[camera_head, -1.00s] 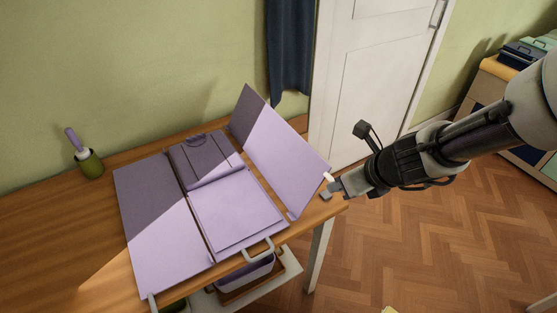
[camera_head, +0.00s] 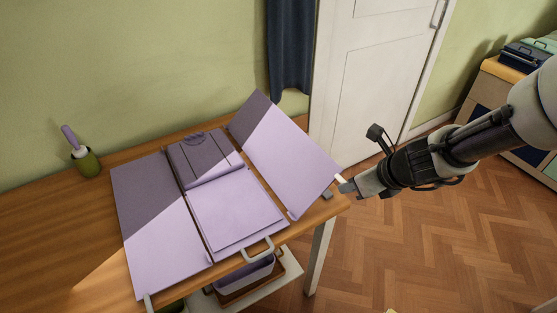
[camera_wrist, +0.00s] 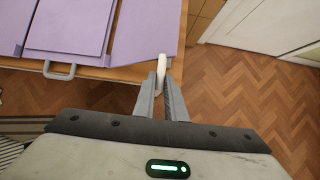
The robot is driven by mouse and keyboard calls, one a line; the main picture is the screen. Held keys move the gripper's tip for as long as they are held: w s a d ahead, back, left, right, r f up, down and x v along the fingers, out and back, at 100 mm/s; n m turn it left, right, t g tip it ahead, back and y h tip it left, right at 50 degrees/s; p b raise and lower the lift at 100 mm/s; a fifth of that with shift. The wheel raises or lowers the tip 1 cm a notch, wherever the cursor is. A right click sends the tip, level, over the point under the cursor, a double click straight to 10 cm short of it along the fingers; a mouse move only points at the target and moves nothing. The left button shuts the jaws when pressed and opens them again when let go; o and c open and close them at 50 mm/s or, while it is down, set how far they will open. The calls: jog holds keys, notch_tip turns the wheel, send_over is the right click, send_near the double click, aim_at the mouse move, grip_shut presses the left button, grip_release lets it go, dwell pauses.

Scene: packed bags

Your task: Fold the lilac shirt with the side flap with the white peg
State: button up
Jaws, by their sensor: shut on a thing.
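A lilac folding board lies on the wooden table, with a flat left flap (camera_head: 165,235), a middle part and a right side flap (camera_head: 285,160) that is tilted up. The lilac shirt (camera_head: 235,210) lies folded on the middle part; it is the same colour as the board. The white peg (camera_wrist: 161,68) sticks out from the side flap's right edge. My gripper (camera_head: 341,184) is shut on the peg, and the wrist view shows the peg between its fingers (camera_wrist: 161,92). The fingers hide part of the peg.
A grey handle (camera_head: 258,250) sits at the board's front edge. A green pot (camera_head: 88,163) with a lilac-handled tool stands at the back left of the table (camera_head: 40,215). Below is a shelf with a container. A white door (camera_head: 365,70) stands behind; the floor at right is clear.

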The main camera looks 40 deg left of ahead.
jog(key=shift+w+d+f, duration=0.2)
jog(key=shift+w+f, duration=0.25)
jog(key=shift+f, duration=0.25)
jog(key=shift+w+d+f+b, duration=0.15)
jog(key=shift+w+f+b, duration=0.2)
jog(key=shift+f+b, duration=0.4)
jog(key=shift+w+d+f+b, duration=0.15)
jog(key=shift+w+f+b, duration=0.2)
jog(key=shift+f+b, duration=0.4)
jog(key=shift+f, duration=0.1)
